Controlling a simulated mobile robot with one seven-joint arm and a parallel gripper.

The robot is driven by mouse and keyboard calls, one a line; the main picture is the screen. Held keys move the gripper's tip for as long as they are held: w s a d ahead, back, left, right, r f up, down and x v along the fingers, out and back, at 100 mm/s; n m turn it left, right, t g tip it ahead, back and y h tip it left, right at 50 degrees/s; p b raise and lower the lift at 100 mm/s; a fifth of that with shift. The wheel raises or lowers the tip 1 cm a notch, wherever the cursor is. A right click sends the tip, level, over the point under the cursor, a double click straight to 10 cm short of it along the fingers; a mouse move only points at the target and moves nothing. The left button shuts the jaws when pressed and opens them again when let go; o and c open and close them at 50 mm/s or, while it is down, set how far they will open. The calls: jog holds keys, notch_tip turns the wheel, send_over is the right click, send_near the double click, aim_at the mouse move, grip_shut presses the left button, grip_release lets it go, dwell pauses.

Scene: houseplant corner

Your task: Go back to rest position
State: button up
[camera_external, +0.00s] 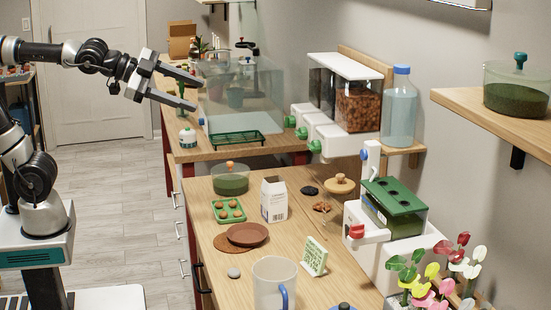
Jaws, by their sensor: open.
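My gripper (194,93) is at the upper left of the outside view, at the end of my raised arm. Its two fingers point right and stand apart, with nothing seen between them. It hangs in front of the clear tank (243,98) on the far counter, as seen from this camera. Whether it touches anything there cannot be told for certain, but it looks to be in free air. My arm reaches in from the left edge at about the height of the tank's top.
Dispensers (345,95) and a blue-capped bottle (399,110) stand behind. The floor (115,185) left of the counters is clear.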

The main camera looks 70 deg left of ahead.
jog(key=s+a+f+n+g+y+b, duration=0.1)
jog(key=s+a+f+n+g+b, duration=0.15)
jog(key=s+a+f+n, duration=0.45)
jog(key=s+a+f+n+g+y+b, duration=0.1)
jog(key=s+a+f+n+g, duration=0.2)
jog(key=s+f, duration=0.85)
notch_tip(320, 180, up, 18)
jog(key=g+p, duration=0.2)
jog(key=p, duration=1.9)
jog(key=shift+w+d+h, duration=0.2)
jog(key=shift+w+h, duration=0.1)
jog(key=shift+r, duration=0.1)
jog(key=shift+c, duration=0.2)
